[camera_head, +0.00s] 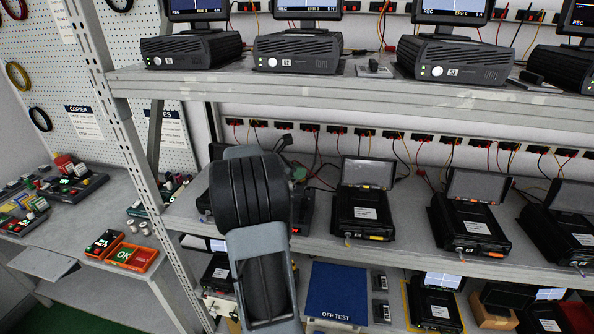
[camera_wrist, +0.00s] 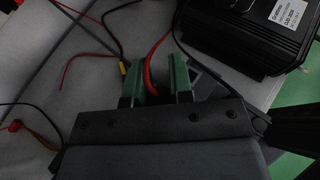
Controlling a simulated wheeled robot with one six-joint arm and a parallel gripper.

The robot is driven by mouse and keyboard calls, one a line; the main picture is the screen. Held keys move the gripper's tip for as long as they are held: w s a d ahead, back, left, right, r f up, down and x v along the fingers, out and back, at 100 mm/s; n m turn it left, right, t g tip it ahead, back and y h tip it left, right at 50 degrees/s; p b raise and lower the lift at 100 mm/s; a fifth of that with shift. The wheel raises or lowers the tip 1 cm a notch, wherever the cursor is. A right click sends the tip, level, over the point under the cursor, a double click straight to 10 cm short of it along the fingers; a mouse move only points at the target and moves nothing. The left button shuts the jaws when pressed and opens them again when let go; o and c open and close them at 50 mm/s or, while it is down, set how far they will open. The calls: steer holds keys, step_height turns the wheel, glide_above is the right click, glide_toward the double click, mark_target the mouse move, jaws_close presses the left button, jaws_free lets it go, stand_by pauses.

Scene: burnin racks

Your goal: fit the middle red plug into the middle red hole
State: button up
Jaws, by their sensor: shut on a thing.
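In the wrist view my gripper (camera_wrist: 157,80) has two green-padded fingers closed around a red plug or lead. The red lead (camera_wrist: 152,68) curves up and away from between the fingers; its plug end is hidden by the gripper body. In the head view my arm covers most of the gripper; a small green patch (camera_head: 298,174) beside the arm may be a finger. Dark sockets with red spots (camera_head: 310,127) line the wall behind the middle shelf. I cannot tell which one is the middle red hole.
A black labelled unit (camera_wrist: 250,30) is at the upper right in the wrist view. Loose leads lie left, including a yellow-ended one (camera_wrist: 123,68) and a red-ended one (camera_wrist: 15,125). Units with raised screens (camera_head: 362,210) stand along the middle shelf; the upper shelf (camera_head: 260,84) overhangs it.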

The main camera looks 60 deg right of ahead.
steer(key=shift+f+b, duration=0.7)
steer(key=shift+f, duration=0.55)
stand_by(1.8)
steer(key=o, duration=1.3)
steer(key=shift+r+p, duration=0.8)
steer(key=shift+r, duration=1.9)
